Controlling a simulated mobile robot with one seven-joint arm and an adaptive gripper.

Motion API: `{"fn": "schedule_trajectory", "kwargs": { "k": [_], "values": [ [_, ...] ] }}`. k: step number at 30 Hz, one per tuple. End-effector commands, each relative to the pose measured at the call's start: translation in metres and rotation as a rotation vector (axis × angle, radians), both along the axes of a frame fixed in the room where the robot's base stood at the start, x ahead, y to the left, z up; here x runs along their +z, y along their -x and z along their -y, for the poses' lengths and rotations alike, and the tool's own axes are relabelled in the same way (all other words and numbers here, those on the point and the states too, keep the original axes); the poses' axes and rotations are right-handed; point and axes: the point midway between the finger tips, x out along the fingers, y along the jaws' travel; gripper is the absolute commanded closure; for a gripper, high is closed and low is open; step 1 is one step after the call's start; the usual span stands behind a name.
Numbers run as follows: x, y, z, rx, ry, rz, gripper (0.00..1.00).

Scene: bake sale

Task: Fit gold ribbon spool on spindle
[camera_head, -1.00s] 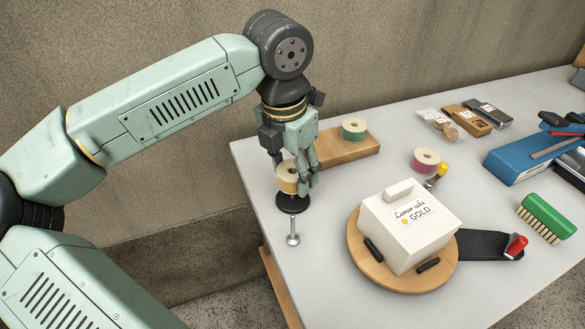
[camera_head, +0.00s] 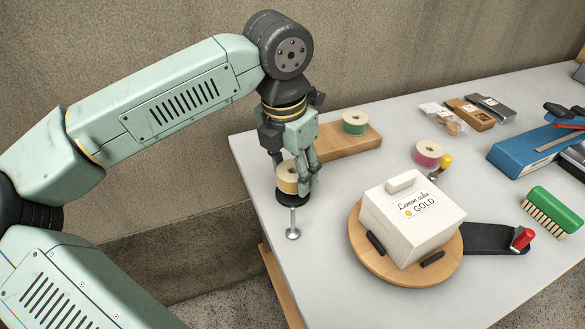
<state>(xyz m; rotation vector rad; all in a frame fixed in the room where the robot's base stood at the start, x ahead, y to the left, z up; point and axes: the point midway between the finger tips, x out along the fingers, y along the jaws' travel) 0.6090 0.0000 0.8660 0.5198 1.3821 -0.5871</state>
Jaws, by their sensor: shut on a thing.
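The gold ribbon spool (camera_head: 287,178), with a pale rim and a gold band, is between the fingers of my gripper (camera_head: 303,185), which is shut on it. The fingers hide its right side. Directly below it is a black round plate (camera_head: 291,202) on a thin metal post with a silver foot (camera_head: 293,234), near the table's left edge. The spool overlaps the plate in the picture. I cannot tell whether it touches the plate. No spindle tip shows above the plate; the spool and fingers cover that spot.
A wooden block (camera_head: 335,142) with a green spool (camera_head: 355,122) stands behind my gripper. A white cake box (camera_head: 412,215) on a round wooden turntable (camera_head: 372,262) is close on the right. A pink spool (camera_head: 429,153), blue tool (camera_head: 525,148) and green brush (camera_head: 552,210) lie further right.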

Motion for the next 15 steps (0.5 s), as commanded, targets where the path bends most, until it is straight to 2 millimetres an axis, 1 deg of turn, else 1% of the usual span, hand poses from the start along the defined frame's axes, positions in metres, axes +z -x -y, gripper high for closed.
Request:
{"fn": "schedule_trajectory", "kwargs": {
  "k": [15],
  "values": [
    [-0.0115, 0.0000, 0.0000, 0.000, 0.000, 0.000, 0.77]
  ]
}}
